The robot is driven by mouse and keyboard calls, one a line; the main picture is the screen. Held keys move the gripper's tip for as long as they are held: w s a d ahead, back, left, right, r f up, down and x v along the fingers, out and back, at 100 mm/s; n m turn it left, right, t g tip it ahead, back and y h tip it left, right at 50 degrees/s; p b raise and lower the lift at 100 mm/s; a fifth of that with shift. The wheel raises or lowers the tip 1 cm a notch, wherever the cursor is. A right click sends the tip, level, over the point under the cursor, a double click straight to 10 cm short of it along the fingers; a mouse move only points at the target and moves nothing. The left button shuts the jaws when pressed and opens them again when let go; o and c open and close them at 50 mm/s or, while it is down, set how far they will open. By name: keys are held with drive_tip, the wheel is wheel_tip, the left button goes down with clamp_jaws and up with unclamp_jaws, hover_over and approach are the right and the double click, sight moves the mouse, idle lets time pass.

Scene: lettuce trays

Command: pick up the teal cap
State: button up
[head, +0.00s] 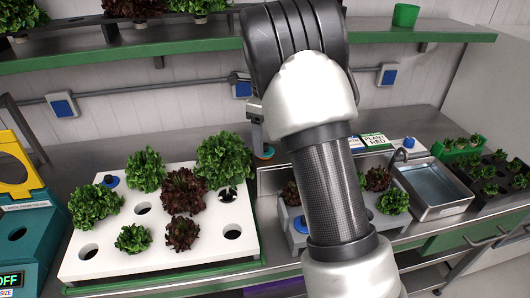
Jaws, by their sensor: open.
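A small teal cap (264,152), with an orange-red patch at its edge, shows on the steel counter behind the white tray and just left of my arm. It is small in view, and my arm hides the counter to its right. My gripper (258,132) shows only in part as a grey piece at the left side of my arm, just above the cap. It is open, with nothing seen between its fingers. Whether it touches the cap cannot be told.
A white tray (82,272) holds green and dark red lettuces, empty holes and a blue cap (110,181). A grey tray (290,217) is partly behind my arm, with another blue cap (301,224). A steel sink (436,187) lies right. A green-edged shelf (150,52) spans above.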

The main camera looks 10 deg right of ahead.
sight(265, 145)
wheel_tip(265, 145, down, 3)
drive_tip(key=shift+f, duration=0.2)
drive_tip(key=c, duration=1.1)
drive_tip(key=shift+a, duration=0.1)
